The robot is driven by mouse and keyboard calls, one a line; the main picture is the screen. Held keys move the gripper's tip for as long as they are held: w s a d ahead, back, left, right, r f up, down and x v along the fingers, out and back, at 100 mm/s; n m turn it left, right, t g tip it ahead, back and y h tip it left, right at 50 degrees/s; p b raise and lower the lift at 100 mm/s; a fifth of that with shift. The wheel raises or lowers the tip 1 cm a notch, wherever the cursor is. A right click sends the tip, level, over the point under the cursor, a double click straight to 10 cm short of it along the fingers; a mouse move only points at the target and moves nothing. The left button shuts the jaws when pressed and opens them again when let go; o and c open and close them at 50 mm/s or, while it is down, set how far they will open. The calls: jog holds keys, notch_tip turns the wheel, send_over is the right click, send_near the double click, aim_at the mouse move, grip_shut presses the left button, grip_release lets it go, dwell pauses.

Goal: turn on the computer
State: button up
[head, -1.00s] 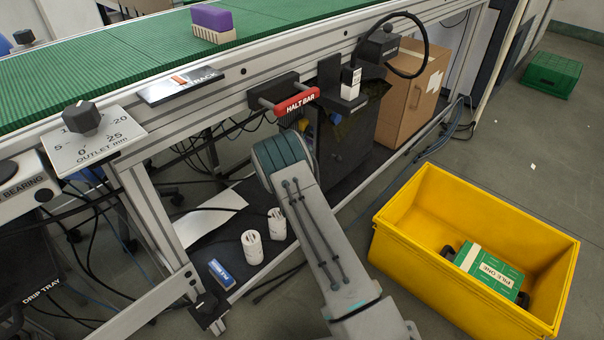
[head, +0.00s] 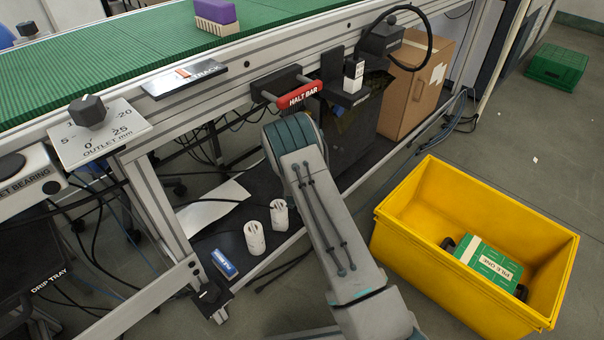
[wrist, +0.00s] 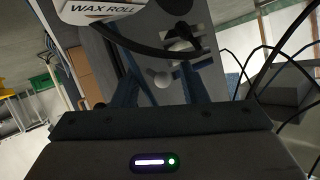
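No part is plainly labelled as a computer. In the wrist view a grey upright panel (wrist: 148,48) with round and slotted details stands beyond my fingers; it may be the computer's face, but I cannot tell. A small round disc (wrist: 162,78) shows between the fingers. My gripper (wrist: 158,78) has its two dark blue fingers apart with nothing seen held; whether they touch the panel is unclear. In the head view my arm hides the gripper. A dark box (head: 352,137) stands on the lower shelf under the bench, partly hidden by my arm.
A red halt bar (head: 300,96) juts from the bench edge above my arm. A yellow crate (head: 410,245) stands on the floor at right. Two white cups (head: 254,238) and a blue box (head: 223,263) sit on the lower shelf. A WAX ROLL box (wrist: 100,10) and cables hang near.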

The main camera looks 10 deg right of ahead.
jog(key=p+v, duration=0.4)
jog(key=v, duration=0.9)
jog(key=shift+s+a, duration=0.1)
jog(key=shift+s, duration=0.05)
